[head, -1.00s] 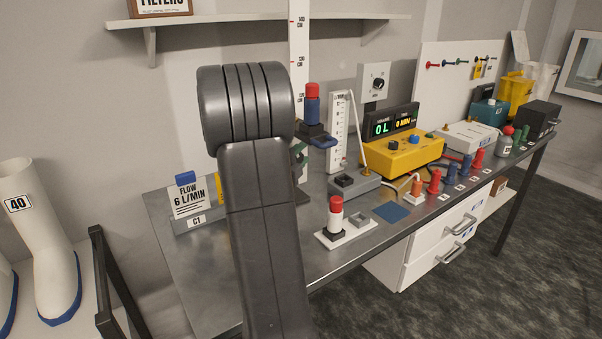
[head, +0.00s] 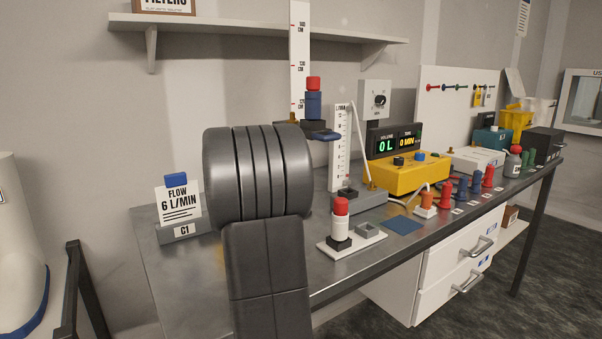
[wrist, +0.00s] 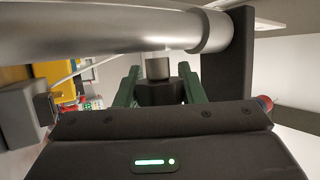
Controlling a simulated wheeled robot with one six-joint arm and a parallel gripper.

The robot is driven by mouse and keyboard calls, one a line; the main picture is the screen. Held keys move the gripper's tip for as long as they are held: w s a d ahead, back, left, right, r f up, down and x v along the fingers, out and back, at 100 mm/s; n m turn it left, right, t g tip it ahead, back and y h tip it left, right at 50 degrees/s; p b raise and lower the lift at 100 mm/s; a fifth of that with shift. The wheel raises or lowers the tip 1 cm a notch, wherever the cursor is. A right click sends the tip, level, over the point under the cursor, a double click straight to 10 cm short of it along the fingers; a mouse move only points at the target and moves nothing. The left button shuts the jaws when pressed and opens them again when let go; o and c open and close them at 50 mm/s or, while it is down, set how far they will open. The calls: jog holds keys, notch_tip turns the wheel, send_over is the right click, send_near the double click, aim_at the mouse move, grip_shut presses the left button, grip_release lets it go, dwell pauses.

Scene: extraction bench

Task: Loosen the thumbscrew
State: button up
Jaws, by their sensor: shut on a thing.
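In the wrist view, my gripper (wrist: 159,75) has its two green fingers on either side of a dark round knob (wrist: 160,94), which looks like the thumbscrew. A short metal stub rises from the knob. The fingers are shut on it. In the head view my arm hides the gripper and the thumbscrew. Just right of my arm, a dark carriage (head: 290,130) sits on the tall white scale (head: 299,60) and holds a blue cylinder with a red top (head: 313,98).
A thick grey tube (wrist: 100,32) crosses close above my fingers in the wrist view. The metal bench (head: 185,285) carries a flow card (head: 178,205), a red-topped white cylinder (head: 340,220), a flowmeter (head: 340,150) and a yellow display unit (head: 405,176). A shelf (head: 260,27) hangs above.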

jog(key=shift+f+n+t+b, duration=0.1)
jog(key=shift+n+t+b, duration=0.2)
jog(key=shift+b, duration=0.05)
dwell(0.3)
jog(key=o, duration=1)
jog(key=s+a, duration=0.2)
jog(key=s, duration=0.1)
jog(key=s+a, duration=0.2)
jog(key=s, duration=0.2)
jog(key=s+a, duration=0.2)
jog(key=s, duration=0.2)
jog(key=shift+s+a+f, duration=0.25)
